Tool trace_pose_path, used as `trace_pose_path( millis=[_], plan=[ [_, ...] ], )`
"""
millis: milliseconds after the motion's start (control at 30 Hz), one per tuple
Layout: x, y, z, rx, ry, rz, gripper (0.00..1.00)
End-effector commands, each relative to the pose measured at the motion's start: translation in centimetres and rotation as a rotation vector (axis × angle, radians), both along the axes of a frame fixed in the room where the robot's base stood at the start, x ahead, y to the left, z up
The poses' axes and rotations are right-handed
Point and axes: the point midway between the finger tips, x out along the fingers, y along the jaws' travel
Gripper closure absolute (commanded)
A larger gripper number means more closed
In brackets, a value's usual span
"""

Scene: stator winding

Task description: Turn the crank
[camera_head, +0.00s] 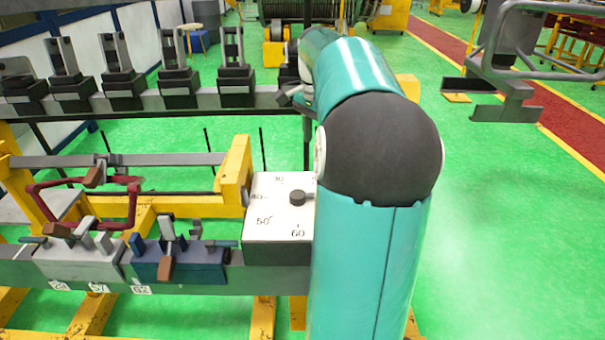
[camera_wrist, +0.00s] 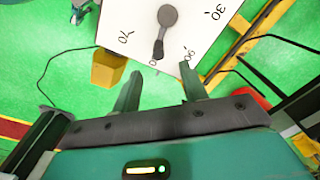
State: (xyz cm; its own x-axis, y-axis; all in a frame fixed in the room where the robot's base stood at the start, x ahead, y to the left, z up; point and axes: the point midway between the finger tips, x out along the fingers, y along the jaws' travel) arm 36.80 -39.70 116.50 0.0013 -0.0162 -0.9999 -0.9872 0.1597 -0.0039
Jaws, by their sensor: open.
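The crank (camera_wrist: 168,15) is a dark grey arm with a round hub and a knob at its lower end, on a white dial face (camera_wrist: 205,18) marked with numbers. In the wrist view it points down toward the 0 mark. My gripper (camera_wrist: 159,76) is open and empty. Its two fingers are below the crank's knob in the picture, apart from each other, and I cannot tell how far they are from the dial. In the head view the white dial box (camera_head: 277,222) shows a black knob (camera_head: 297,198). My teal arm covers its right side and hides my gripper.
Blue and grey clamps (camera_head: 175,262) sit on the grey beam left of the dial box. A red frame (camera_head: 85,190) and a yellow bracket (camera_head: 236,170) stand behind them. A row of black fixtures (camera_head: 122,80) runs farther back. Green floor lies open at right.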

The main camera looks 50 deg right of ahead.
Motion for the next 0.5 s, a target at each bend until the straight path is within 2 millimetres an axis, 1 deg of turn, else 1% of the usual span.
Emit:
trace_pose_path(
  millis=[33, 100, 167, 267, 367, 500],
  plan=[
    [-0.5, -1.0, -0.2, 0.01, 0.0, -0.033, 0.57],
    [-0.8, -1.7, -0.3, 0.017, 0.0, -0.059, 0.57],
    [-0.9, -1.8, -0.7, 0.02, 0.001, -0.067, 0.57],
    [-0.9, -1.8, -1.7, 0.021, 0.002, -0.066, 0.57],
    [-0.9, -1.8, -3.4, 0.021, 0.003, -0.067, 0.57],
    [-0.8, -1.7, -6.1, 0.021, 0.003, -0.065, 0.57]
  ],
)
